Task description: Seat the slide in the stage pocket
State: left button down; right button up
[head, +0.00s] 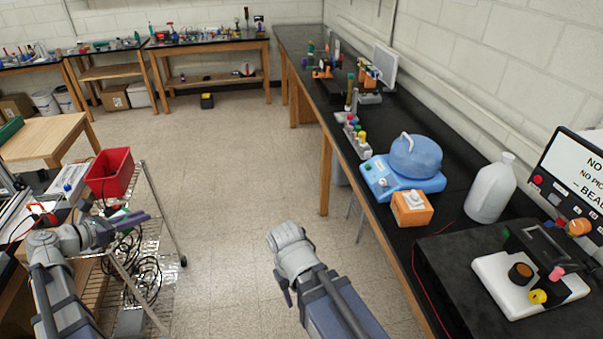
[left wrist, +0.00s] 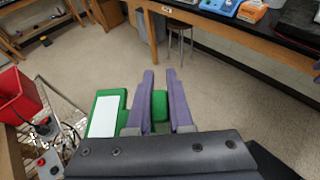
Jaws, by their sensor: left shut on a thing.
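My left gripper (head: 138,218) has purple fingers and is at the left, over the wire cart. In the left wrist view its fingers (left wrist: 160,76) are shut on a green part (left wrist: 160,106) between them. A green piece with a white panel (left wrist: 104,115) shows just left of the fingers. I take this green and white piece to be the slide; the fingers hide where its parts join. My right arm (head: 291,252) is at the lower middle over the floor; its fingers are not clear. A white-based device with a black arm (head: 500,285) is on the right bench. I cannot make out the stage pocket.
A red bin (head: 110,172) stands on the wire cart (head: 152,205), with cables below. The long black bench (head: 395,215) on the right holds a blue device (head: 402,178), an orange box (head: 411,208) and a white jug (head: 491,190). The floor between is clear.

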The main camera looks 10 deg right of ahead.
aim_at(536, 247)
jog(key=i+u, duration=0.3)
jog(key=i, duration=0.2)
jog(key=i+u, duration=0.3)
jog(key=i, duration=0.15)
jog(key=i+z, duration=0.1)
jog(key=i, duration=0.45)
jog(key=z, duration=0.65)
jog(key=i+j+z, duration=0.1)
jog(key=z, duration=1.15)
jog(key=j+z, duration=0.15)
jog(key=z, duration=0.5)
jog(key=j+z, duration=0.1)
jog(key=z, duration=1.15)
jog(key=k+j+z, duration=0.1)
jog(key=z, duration=1.15)
jog(key=i+j, duration=0.1)
jog(key=j, duration=0.1)
